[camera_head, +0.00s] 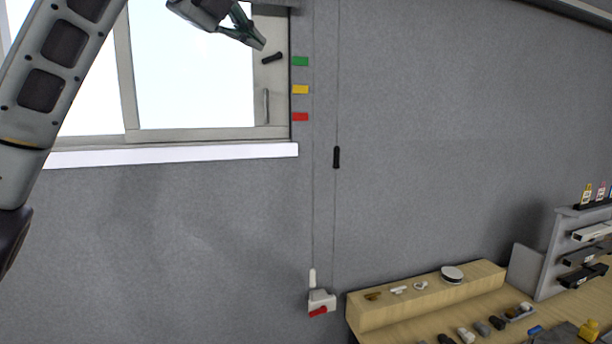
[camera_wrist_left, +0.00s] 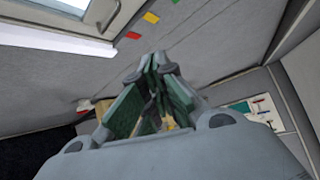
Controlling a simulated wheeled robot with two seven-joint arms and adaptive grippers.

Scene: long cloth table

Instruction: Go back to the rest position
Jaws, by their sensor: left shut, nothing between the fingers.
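My left gripper (camera_head: 258,43) is at the top of the head view, in front of the window's right frame and close to a black window handle (camera_head: 272,58). Its fingers are shut and hold nothing. In the left wrist view the closed green-padded fingers (camera_wrist_left: 154,62) point away from the camera, with nothing between them. My left arm comes in from the left and is raised in front of the window. My right gripper does not show.
Green (camera_head: 300,61), yellow (camera_head: 300,89) and red (camera_head: 300,116) tags sit beside the window (camera_head: 190,70). Cords hang down the grey wall to a white box (camera_head: 320,298). A wooden table with a raised ledge (camera_head: 420,300) and a rack (camera_head: 560,250) stand at lower right.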

